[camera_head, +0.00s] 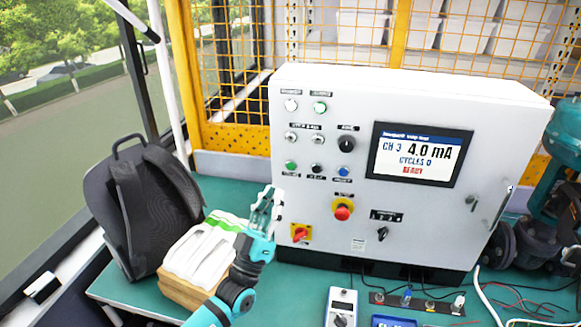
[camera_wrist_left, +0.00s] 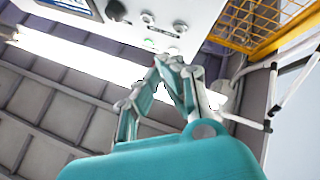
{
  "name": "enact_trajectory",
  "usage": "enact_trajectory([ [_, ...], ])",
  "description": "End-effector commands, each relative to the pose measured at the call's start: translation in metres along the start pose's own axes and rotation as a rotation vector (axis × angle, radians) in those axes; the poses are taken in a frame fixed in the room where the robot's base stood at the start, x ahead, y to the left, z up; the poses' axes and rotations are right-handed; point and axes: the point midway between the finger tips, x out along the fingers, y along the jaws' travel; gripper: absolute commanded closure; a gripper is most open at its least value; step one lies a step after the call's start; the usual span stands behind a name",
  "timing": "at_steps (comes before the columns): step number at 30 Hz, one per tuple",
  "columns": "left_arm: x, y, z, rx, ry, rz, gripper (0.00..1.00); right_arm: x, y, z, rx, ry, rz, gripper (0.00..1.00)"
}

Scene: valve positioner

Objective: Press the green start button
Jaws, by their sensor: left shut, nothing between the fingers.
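The green button (camera_head: 291,166) is on the left of the white control box front, in a row with a black button (camera_head: 317,168) and a blue button (camera_head: 343,171). Another green-rimmed round fitting (camera_head: 320,107) sits higher up. My left gripper (camera_head: 268,192) is shut and empty, pointing up in front of the box's lower left edge. Its tips are below and left of the green button, apart from it in the picture. In the left wrist view the closed fingers (camera_wrist_left: 172,60) show below the box front, whose round fittings are too blurred to tell apart. My right gripper is out of view.
The white box (camera_head: 400,245) carries a screen (camera_head: 419,155), a red emergency stop (camera_head: 342,209) and a red rotary switch (camera_head: 300,232). A black backpack (camera_head: 150,200) and white packages on a wooden box (camera_head: 200,255) stand left. Small instruments and cables lie in front on the green table.

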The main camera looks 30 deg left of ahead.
Motion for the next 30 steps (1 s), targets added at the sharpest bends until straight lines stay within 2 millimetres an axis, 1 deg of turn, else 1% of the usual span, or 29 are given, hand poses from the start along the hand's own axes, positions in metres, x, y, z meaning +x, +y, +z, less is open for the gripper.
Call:
enact_trajectory([
  [7, 0.005, -0.004, 0.005, 0.001, 0.001, 0.001, 1.0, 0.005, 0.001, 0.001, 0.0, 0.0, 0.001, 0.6],
  [21, 0.046, -0.036, 0.038, 0.002, 0.001, 0.002, 1.0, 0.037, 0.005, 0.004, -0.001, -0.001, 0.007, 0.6],
  [24, 0.053, -0.04, 0.042, 0.001, 0.0, 0.001, 1.0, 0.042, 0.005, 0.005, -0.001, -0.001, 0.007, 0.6],
  [30, 0.06, -0.044, 0.045, 0.001, -0.002, 0.0, 1.0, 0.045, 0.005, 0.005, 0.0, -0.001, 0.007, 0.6],
])
